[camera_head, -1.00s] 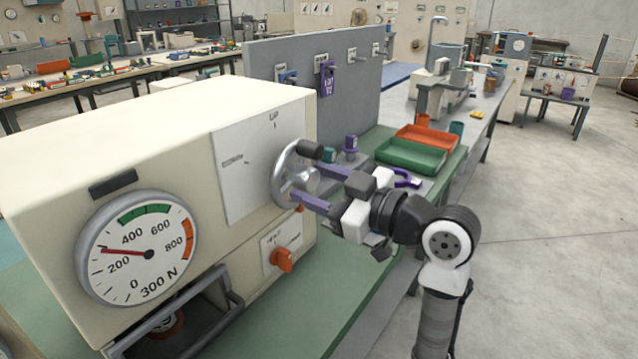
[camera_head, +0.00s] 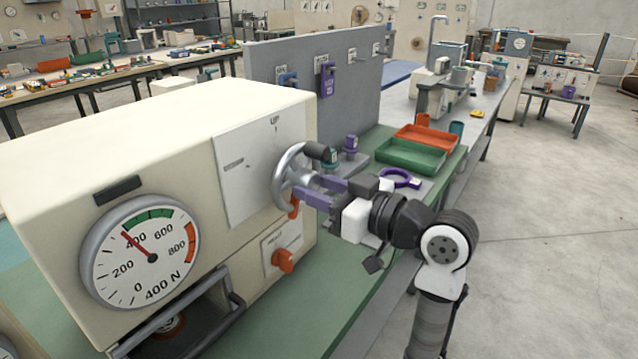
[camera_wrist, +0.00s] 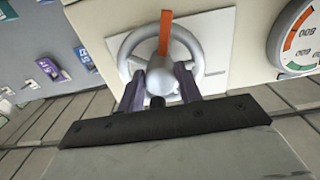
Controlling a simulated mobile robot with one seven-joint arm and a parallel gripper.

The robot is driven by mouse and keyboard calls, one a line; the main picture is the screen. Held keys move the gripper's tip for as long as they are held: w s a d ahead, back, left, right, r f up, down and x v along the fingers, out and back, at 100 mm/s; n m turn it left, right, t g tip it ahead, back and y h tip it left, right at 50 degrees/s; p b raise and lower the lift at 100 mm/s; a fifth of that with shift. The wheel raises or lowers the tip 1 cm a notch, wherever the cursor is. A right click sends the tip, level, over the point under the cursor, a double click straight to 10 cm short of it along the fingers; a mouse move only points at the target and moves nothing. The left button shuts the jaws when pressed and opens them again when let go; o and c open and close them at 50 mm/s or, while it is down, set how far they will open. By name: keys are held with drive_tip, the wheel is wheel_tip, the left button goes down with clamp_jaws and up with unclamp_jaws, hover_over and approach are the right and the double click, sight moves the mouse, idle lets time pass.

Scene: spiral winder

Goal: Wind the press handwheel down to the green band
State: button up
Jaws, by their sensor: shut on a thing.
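The grey handwheel (camera_head: 280,176) stands on the right face of the cream press (camera_head: 140,140); its dark knob (camera_head: 316,151) is at the upper right. My gripper (camera_head: 306,189) reaches it from the right, its purple fingers shut at the wheel's middle. In the wrist view the fingers (camera_wrist: 159,82) lie on either side of the grey hub, inside the wheel's rim (camera_wrist: 123,60). The gauge (camera_head: 140,252) shows 400 N. Its red needle (camera_head: 138,243) points up and left, close to the low end of the green band (camera_head: 147,217).
An orange knob (camera_head: 283,260) sits below the wheel on the press side. Green tray (camera_head: 410,155) and red tray (camera_head: 428,138) lie behind my gripper on the bench. A grey upright panel (camera_head: 350,100) stands behind the press. The floor at right is clear.

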drive_tip(key=shift+m+p, duration=0.45)
drive_tip(key=shift+m, duration=0.65)
drive_tip(key=o, duration=1)
drive_tip(key=shift+s, duration=0.1)
drive_tip(key=b+v, duration=0.3)
drive_tip(key=v, duration=1)
drive_tip(key=shift+s+d, duration=0.25)
drive_tip(key=shift+d, duration=0.1)
